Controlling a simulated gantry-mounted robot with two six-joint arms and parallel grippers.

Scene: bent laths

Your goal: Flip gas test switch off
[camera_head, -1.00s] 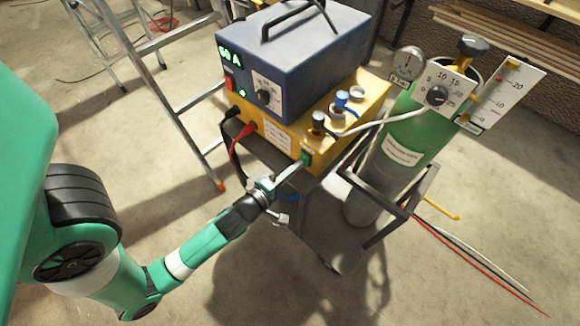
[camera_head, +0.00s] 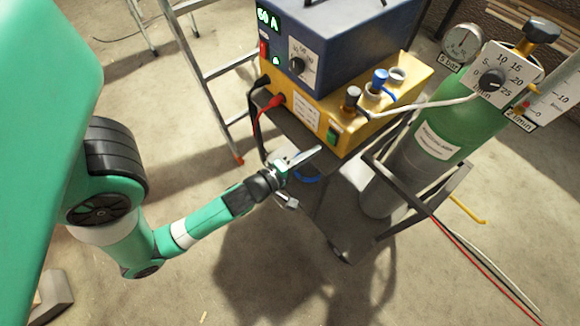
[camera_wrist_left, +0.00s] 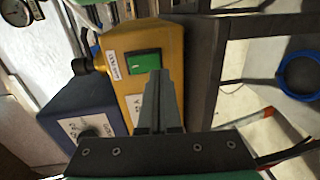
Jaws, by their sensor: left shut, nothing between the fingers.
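The green gas test switch (camera_head: 332,135) sits on the front face of the yellow unit (camera_head: 385,110), near its right end. In the left wrist view the switch (camera_wrist_left: 143,63) is a green rocker in a dark frame beside a small label. My left gripper (camera_head: 318,150) is shut and empty. In the head view its fingertips are just below and left of the switch, with a visible gap. In the left wrist view the shut fingers (camera_wrist_left: 160,75) point up toward the switch's lower right corner. I cannot tell the rocker's tilt. My right gripper is not in view.
A blue power source (camera_head: 340,45) stands on the yellow unit. A green gas cylinder (camera_head: 440,135) with dials stands in the dark cart (camera_head: 345,220) to the right. Red and black cables (camera_head: 262,112) plug into the unit's left. A ladder (camera_head: 215,90) stands behind.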

